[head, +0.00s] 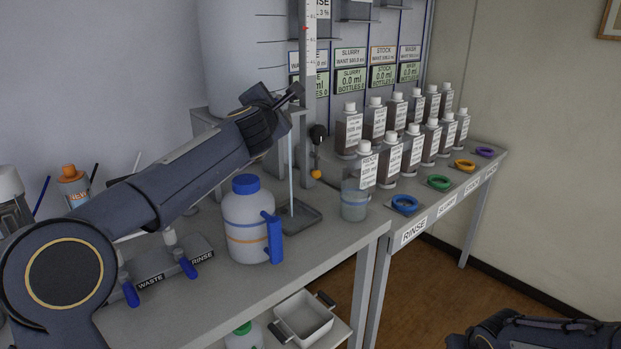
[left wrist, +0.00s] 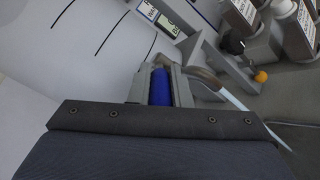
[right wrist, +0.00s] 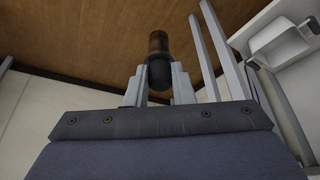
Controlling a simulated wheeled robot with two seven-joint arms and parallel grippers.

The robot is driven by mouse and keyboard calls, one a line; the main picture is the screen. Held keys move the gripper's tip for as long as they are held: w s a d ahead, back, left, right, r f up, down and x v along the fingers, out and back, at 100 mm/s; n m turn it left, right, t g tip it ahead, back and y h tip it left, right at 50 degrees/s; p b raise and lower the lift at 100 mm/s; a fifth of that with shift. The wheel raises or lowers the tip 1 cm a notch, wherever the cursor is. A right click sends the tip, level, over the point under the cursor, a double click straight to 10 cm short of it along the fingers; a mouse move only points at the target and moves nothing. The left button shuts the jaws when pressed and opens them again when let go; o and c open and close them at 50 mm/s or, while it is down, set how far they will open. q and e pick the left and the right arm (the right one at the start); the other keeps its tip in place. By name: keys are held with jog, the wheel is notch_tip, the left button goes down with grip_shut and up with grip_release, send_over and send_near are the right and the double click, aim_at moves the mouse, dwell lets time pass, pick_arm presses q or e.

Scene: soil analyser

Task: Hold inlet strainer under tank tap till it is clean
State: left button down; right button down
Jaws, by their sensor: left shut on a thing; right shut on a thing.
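The pale tank (head: 238,50) stands at the back of the bench. My left gripper (head: 294,95) is at the tank's lower right front. In the left wrist view its fingers are shut on a blue piece (left wrist: 160,87), seemingly the tap's handle. A thin pale stream of water (head: 290,165) falls to a grey drip tray (head: 303,217); it also shows in the left wrist view (left wrist: 238,98). My right gripper (right wrist: 158,92) is shut on the inlet strainer (right wrist: 158,50), a dark cylinder with a brownish end. The strainer is over the floor, away from the stream, and hidden in the head view.
A blue-capped jug (head: 247,222) stands left of the tray, a clear beaker (head: 354,200) right of it. Several labelled bottles (head: 389,160) stand in rows behind coloured rings (head: 405,204). A white bin (head: 303,318) is below the bench. Floor (head: 440,285) is clear at front right.

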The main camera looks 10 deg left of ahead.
pick_arm(q)
jog(key=shift+w+d+n+y, duration=0.1)
jog(key=shift+d+n+y, duration=0.15)
jog(key=shift+n+y, duration=0.3)
pick_arm(e)
jog(key=shift+f, duration=0.3)
pick_arm(q)
jog(key=c, duration=1.3)
grip_release()
jog(key=shift+c, duration=0.2)
jog(key=shift+f, duration=0.1)
jog(key=shift+f, duration=0.1)
